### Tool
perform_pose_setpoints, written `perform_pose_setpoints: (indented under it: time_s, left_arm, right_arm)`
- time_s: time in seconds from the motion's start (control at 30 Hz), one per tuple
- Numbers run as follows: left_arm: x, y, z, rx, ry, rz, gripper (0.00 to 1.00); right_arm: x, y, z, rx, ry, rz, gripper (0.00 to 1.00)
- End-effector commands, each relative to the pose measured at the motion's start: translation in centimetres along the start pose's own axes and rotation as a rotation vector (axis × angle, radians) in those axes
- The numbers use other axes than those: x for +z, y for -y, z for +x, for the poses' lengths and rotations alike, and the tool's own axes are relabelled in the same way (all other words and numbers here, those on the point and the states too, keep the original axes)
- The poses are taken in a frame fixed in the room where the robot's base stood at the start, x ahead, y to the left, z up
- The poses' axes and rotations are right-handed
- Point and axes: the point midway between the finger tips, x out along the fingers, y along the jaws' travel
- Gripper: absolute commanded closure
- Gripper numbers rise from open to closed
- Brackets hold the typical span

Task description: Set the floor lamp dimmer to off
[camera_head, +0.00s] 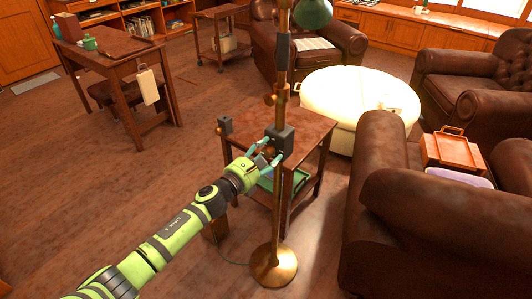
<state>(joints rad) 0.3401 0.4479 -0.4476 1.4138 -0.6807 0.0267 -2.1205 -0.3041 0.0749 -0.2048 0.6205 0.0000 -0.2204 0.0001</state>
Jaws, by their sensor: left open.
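The floor lamp is a brass pole (282,60) with a green shade (313,12) at the top and a round brass base (273,266) on the floor. A dark grey box (286,139) sits on the pole at about table height and looks like the dimmer. My left gripper (273,150) is open, with its teal fingertips at the left side of this box, one above the other. A small brownish knob seems to lie between the fingers. I cannot tell whether they touch it, nor read the dimmer's setting. My right gripper is out of view.
A wooden side table (312,125) stands right behind the pole. A leather armchair (428,220) is close on the right, with a white round ottoman (350,88) behind. Floor at left is open up to a desk (95,55).

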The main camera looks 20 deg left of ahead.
Motion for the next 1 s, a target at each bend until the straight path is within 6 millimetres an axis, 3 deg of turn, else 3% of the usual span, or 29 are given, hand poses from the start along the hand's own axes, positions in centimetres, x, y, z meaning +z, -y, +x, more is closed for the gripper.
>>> perform_pose_setpoints:
  time_s: [0.23,0.37,0.4,0.77,1.0]
  left_arm:
    - [0.01,0.03,0.09,-0.001,0.000,-0.001,0.42]
    - [0.00,0.03,0.07,0.000,0.000,-0.001,0.94]
    - [0.01,0.03,0.07,-0.001,0.000,-0.001,0.98]
    - [0.08,0.03,0.08,-0.001,0.002,-0.031,0.98]
    - [0.15,0.00,0.10,-0.001,0.004,-0.155,0.98]
  right_arm:
    - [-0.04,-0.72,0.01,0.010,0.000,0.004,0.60]
    - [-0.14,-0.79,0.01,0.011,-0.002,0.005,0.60]
    - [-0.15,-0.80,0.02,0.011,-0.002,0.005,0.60]
    - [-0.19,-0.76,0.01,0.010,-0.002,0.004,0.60]
    - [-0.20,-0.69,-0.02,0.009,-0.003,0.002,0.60]
